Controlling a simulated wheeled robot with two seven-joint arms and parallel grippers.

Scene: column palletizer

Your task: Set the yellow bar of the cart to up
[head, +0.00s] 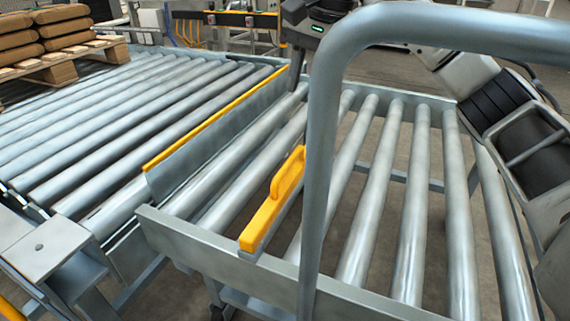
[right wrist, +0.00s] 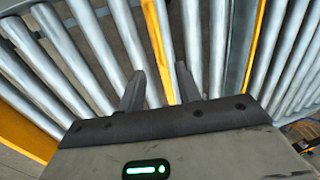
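The cart (head: 190,238) is a grey roller frame with a tall tubular handle (head: 320,170) in front. Its yellow bar (head: 270,205) runs along the rollers from the near rail, with a grip piece at its far end. It looks low, close to roller height. My right gripper (head: 296,82) is beyond the bar in the head view, pointing down and empty. In the right wrist view its two fingers (right wrist: 160,72) are apart, and a yellow strip (right wrist: 158,45), apparently the bar, shows between them. No contact is visible. My left gripper is out of view.
A roller conveyor (head: 110,110) lies to the left, edged by a yellow strip (head: 215,118) beside the cart. A pallet (head: 55,65) with stacked brown sacks (head: 65,28) stands at the back left. The cart's rollers carry no load.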

